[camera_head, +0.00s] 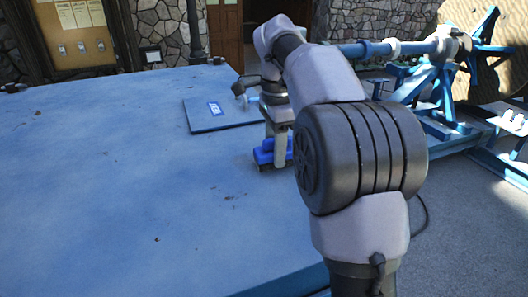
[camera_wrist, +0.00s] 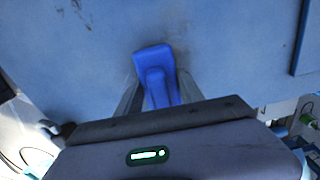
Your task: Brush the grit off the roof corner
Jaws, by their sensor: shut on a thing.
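A blue brush (camera_wrist: 152,58) is held between the two fingers of my gripper (camera_wrist: 158,92) in the wrist view. In the head view, my gripper (camera_head: 277,140) points down, and the blue brush (camera_head: 264,156) is at or just above the pale blue roof surface (camera_head: 120,200). I cannot tell whether it touches. Small dark grit (camera_head: 232,196) lies on the surface to the left of and nearer than the brush. Dark specks (camera_wrist: 82,12) also show at the top of the wrist view. The brush's underside is hidden.
A flat blue panel (camera_head: 208,122) with a label lies on the surface behind and left of the brush. A blue cable reel stand (camera_head: 440,95) stands at the right. My arm hides part of the surface's right side. The left side is mostly clear.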

